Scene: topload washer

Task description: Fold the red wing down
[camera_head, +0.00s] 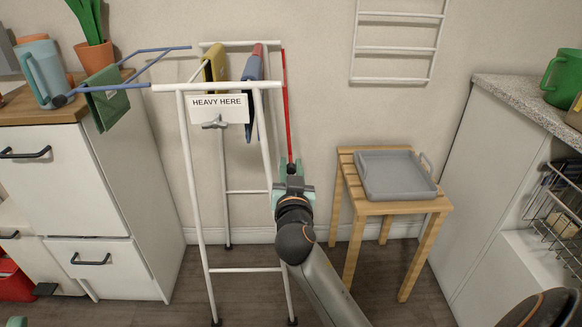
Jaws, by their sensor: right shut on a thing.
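The white drying rack (196,200) stands in the middle with a "HEAVY HERE" sign (218,107) on its front bar. Its red wing (286,100) hangs nearly straight down along the rack's right side, seen almost edge-on. My right gripper (290,170) is at the lower end of the red wing and is shut on it; my wrist hides part of the contact. The blue wing (150,68) sticks out to the left, raised, with a green cloth (107,98) on it.
A yellow cloth (214,65) and a blue cloth (252,95) hang on the rack's top. A wooden stool (428,206) with a grey tray (395,175) stands to the right. A white cabinet (75,190) is at left, a counter (520,98) at right. Floor shows between rack and stool.

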